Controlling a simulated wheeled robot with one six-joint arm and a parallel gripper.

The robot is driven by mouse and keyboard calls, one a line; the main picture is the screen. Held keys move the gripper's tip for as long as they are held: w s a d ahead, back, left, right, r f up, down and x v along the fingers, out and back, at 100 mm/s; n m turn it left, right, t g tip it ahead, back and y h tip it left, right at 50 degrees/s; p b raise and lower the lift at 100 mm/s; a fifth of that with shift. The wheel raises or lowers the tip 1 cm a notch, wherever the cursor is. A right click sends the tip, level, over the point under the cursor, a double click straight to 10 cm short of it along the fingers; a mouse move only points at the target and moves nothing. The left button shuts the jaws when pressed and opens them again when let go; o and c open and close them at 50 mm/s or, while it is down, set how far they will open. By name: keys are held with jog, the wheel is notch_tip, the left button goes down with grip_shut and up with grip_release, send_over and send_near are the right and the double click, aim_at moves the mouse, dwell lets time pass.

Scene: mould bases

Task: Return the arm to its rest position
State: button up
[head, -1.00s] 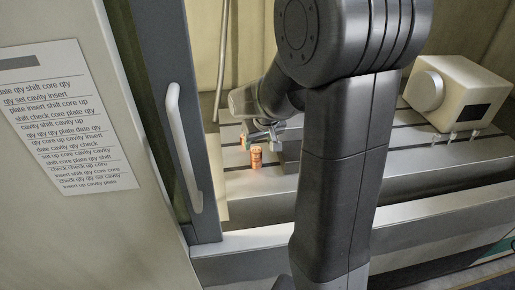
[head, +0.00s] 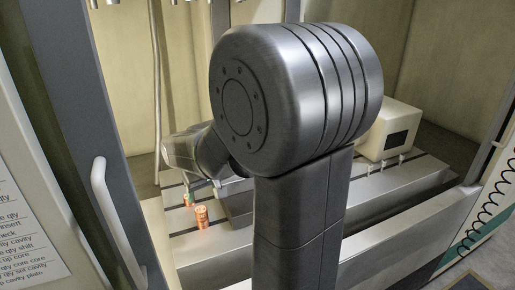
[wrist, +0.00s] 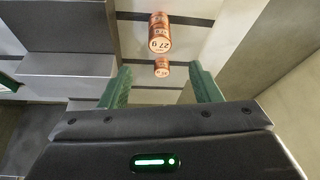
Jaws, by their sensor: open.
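My gripper (wrist: 162,88) is open, its two green fingers apart with nothing between them that I can see held. In the wrist view a copper cylinder with dark print (wrist: 159,36) stands beyond the fingertips, and a smaller-looking one (wrist: 162,68) shows between the fingers' line of sight. In the head view one copper cylinder (head: 202,217) stands on the slotted metal bed (head: 215,243), and the other (head: 187,200) is just behind it, close to my gripper. My arm is bent and reaches into the machine. Its big joint hides part of the bed.
A grey block (head: 238,196) sits on the bed beside the cylinders. A beige box-shaped unit (head: 388,128) stands at the right of the bed. The door frame with a white handle (head: 116,222) bounds the left. A coiled black cable (head: 486,215) hangs at the right.

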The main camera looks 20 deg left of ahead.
aim_at(201, 210)
jog(key=p+x, duration=0.1)
jog(key=x, duration=1)
jog(key=shift+w+f, duration=0.1)
jog(key=shift+f, duration=0.15)
jog(key=shift+r, duration=1.3)
